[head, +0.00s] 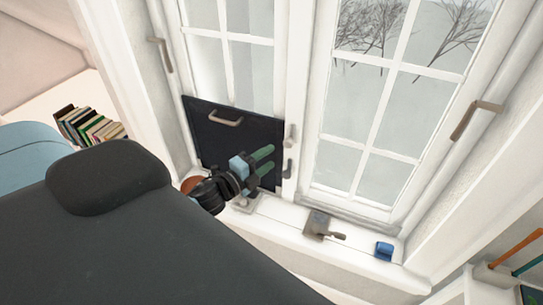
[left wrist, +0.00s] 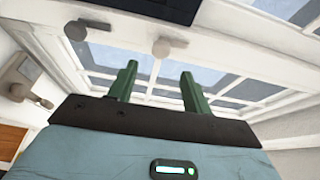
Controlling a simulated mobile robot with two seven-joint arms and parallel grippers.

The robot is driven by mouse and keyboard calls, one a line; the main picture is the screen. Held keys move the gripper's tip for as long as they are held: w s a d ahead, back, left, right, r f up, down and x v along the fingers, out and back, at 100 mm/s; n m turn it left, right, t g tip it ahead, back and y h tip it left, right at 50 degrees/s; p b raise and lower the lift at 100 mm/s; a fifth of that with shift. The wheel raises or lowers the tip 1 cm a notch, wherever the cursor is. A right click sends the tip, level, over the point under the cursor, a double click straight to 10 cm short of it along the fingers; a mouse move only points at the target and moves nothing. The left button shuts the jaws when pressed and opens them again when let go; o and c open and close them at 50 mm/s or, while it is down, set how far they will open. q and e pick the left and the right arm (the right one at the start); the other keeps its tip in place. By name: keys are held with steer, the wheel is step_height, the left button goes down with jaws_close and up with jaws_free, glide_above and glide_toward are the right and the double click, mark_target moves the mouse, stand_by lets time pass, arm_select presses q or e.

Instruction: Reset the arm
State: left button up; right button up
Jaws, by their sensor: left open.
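My left gripper (head: 263,160) is in front of the window, near the lower right corner of a dark panel (head: 225,140) with a handle. Its two green fingers are apart with nothing between them. In the left wrist view the open fingers (left wrist: 160,85) point toward the window frame and panes. The black part of my arm behind the gripper shows in the head view, above the sill. My right gripper is in neither view.
The white window sill (head: 275,225) holds a grey metal device with a lever (head: 317,223) and a small blue object (head: 384,251). A brown round object (head: 191,184) is partly hidden behind my arm. Window handles (head: 476,120) stick out. Books (head: 90,127) stand at left.

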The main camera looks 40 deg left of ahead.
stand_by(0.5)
arm_select(q)
steer(key=s+d+f+n+g, duration=0.3)
steer(key=s+d+f+n, duration=0.2)
steer(key=s, duration=0.5)
steer(key=s+d+f+n+g, duration=0.3)
steer(key=s+d+f+n, duration=0.2)
steer(key=s+f+n, duration=0.2)
steer(key=s+d+f+n+g, duration=0.3)
steer(key=s+d+f+n, duration=0.2)
steer(key=s+f, duration=0.4)
steer(key=s+d, duration=0.1)
steer(key=s, duration=0.3)
steer(key=shift+f+n+y, duration=0.15)
steer(key=shift+n+y, duration=0.25)
